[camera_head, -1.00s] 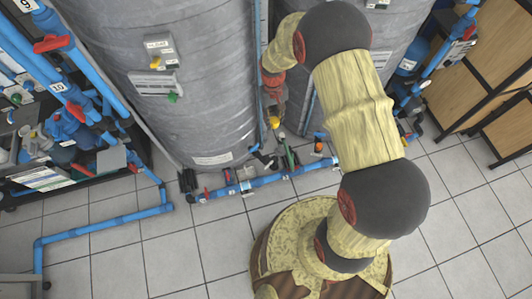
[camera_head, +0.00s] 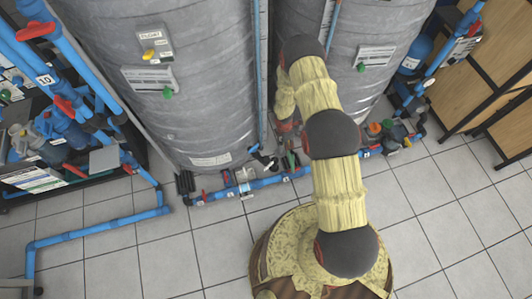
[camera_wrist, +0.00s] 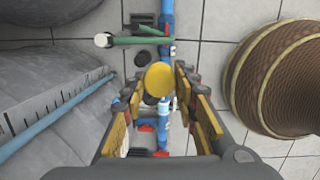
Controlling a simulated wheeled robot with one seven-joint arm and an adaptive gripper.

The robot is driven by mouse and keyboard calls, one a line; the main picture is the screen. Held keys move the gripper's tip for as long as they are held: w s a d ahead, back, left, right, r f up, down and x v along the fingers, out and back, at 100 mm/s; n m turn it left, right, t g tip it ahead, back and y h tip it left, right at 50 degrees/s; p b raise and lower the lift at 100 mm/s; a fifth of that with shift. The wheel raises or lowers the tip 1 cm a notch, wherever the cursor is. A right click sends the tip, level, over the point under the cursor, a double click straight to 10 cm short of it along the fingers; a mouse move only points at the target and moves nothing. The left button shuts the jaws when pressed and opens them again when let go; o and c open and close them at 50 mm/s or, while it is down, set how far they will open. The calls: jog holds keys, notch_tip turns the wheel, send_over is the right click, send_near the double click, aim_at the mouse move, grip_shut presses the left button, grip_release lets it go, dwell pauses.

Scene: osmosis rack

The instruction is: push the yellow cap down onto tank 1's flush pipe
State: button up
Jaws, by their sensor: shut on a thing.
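The yellow cap (camera_wrist: 159,78) is a round yellow disc between my fingertips in the wrist view. My gripper (camera_wrist: 160,88) is shut on it and holds it over the blue pipework. A white open pipe end (camera_wrist: 103,40) with green parts beside it lies up and left of the cap; I cannot tell whether this is tank 1's flush pipe. In the head view, my arm reaches down between two large grey tanks, the left tank (camera_head: 165,90) and the right tank (camera_head: 375,45). My fingertips and the cap are hard to make out there.
A blue floor pipe (camera_head: 268,182) with red-handled valves runs along the tank bases. A blue-piped rack (camera_head: 75,100) stands at left and wooden shelving (camera_head: 490,85) at right. A thin blue upright pipe (camera_head: 261,70) stands beside the left tank. The tiled floor in front is mostly clear.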

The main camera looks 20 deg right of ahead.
jog(key=w+a+f+n+y, duration=0.15)
jog(key=a+f+n, duration=0.25)
jog(key=f+n, duration=0.4)
jog(key=n+t, duration=0.1)
jog(key=n, duration=0.9)
send_over(266, 159)
jog(key=shift+w+d+f+y+b, duration=0.1)
jog(key=shift+d+f+y+b, duration=0.2)
jog(key=shift+f, duration=0.3)
jog(key=shift+a+n, duration=0.3)
jog(key=shift+n, duration=0.4)
jog(key=shift+f+b, duration=2.05)
jog(key=shift+f, duration=0.85)
jog(key=shift+b, duration=0.35)
jog(key=shift+f+b, duration=0.35)
jog(key=shift+f, duration=0.05)
jog(key=o, duration=0.9)
